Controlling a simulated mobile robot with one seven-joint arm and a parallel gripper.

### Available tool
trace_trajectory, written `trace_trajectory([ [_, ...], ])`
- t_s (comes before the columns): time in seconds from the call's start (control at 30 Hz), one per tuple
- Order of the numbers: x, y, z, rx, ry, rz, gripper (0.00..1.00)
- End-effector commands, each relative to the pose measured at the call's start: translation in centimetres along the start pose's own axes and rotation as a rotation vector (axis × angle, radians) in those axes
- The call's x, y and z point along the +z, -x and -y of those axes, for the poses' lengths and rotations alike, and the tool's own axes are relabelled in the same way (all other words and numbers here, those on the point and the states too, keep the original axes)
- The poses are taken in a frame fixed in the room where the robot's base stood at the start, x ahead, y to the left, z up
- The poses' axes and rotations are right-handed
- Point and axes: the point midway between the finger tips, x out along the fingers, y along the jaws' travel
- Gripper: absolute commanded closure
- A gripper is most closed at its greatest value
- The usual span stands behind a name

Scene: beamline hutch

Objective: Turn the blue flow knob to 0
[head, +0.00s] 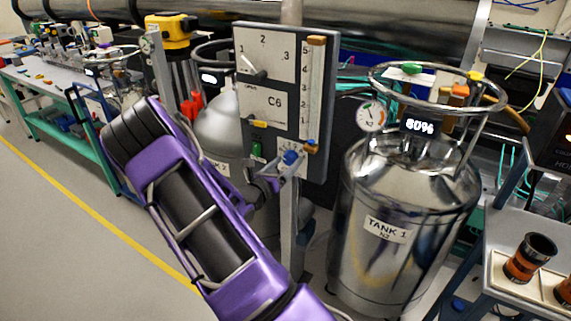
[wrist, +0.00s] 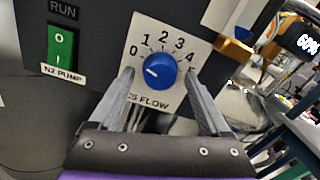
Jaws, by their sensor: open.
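The blue flow knob (wrist: 161,69) sits on a white dial plate (wrist: 178,42) numbered 0 to 5, labelled "CS FLOW", its first letters partly hidden. In the head view the knob (head: 291,158) is at the lower part of the grey panel (head: 318,130). My gripper (wrist: 160,78) is open, with one finger on each side of the knob and visible gaps between. In the head view my gripper (head: 272,180) is just before the dial.
A green N2 pump switch (wrist: 61,48) is left of the dial, and an orange-brown block (wrist: 234,48) is at its right. A steel tank (head: 385,240) stands right of the panel, its display (head: 420,127) reading 60%.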

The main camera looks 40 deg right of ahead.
Motion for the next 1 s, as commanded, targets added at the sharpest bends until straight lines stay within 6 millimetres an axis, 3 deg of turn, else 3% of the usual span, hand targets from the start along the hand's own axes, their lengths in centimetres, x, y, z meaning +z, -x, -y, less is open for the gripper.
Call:
trace_trajectory([
  [0.27, 0.1, 1.4, -0.1, 0.002, -0.002, 0.0, 0.19],
  [0.8, 0.1, 13.8, -0.1, 0.004, -0.001, 0.0, 0.19],
  [1.0, 0.0, 16.6, -0.1, 0.002, -0.001, 0.001, 0.19],
])
